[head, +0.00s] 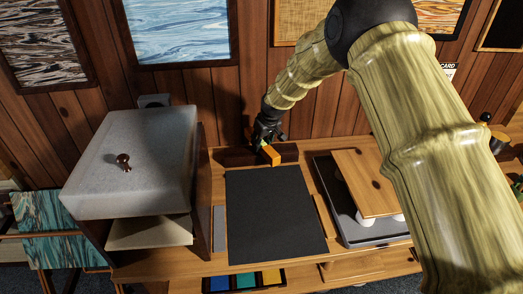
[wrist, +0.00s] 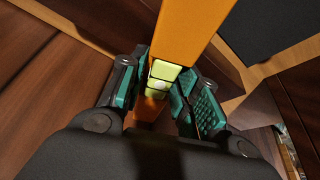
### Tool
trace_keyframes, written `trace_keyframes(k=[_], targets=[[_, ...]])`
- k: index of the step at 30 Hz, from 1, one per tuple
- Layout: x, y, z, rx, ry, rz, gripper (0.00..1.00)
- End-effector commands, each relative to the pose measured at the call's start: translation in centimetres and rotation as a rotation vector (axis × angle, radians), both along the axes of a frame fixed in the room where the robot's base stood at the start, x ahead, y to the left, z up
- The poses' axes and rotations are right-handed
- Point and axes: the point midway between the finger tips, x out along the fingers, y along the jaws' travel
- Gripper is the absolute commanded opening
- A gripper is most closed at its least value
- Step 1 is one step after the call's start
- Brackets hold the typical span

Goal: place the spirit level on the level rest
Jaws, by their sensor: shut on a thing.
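The spirit level (wrist: 187,30) is an orange bar with pale yellow-green vial parts. My gripper (wrist: 160,84) is shut on it around these parts, with teal pads on both sides. In the head view my gripper (head: 268,133) is at the back of the table, and the orange end of the level (head: 270,156) points towards the front. A long dark wooden block (head: 236,158), which looks like the level rest, lies along the back wall. The level crosses over or in front of it; I cannot tell whether they touch. The gripper and level hide part of the block.
A black mat (head: 275,215) lies clear in front of the block. A grey-topped box (head: 135,150) stands tall at left. At right, a dark tray (head: 350,225) bears a small wooden board (head: 368,185) on white feet. The wood-paneled wall (head: 225,110) is close behind.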

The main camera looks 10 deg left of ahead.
Motion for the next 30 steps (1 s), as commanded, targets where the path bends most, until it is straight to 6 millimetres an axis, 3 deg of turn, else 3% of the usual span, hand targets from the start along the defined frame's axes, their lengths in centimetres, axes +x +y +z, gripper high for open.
trace_keyframes(k=[17,18,22,29,30], targets=[[0.03,0.0,-0.51,0.001,-0.001,0.0,0.04],[0.03,0.0,-0.51,0.001,-0.001,0.0,0.34],[0.03,0.0,-0.49,0.001,-0.001,0.0,0.57],[0.02,0.0,-0.5,0.0,0.0,0.0,0.57],[-0.01,-0.01,-0.55,0.0,0.0,0.0,0.62]])
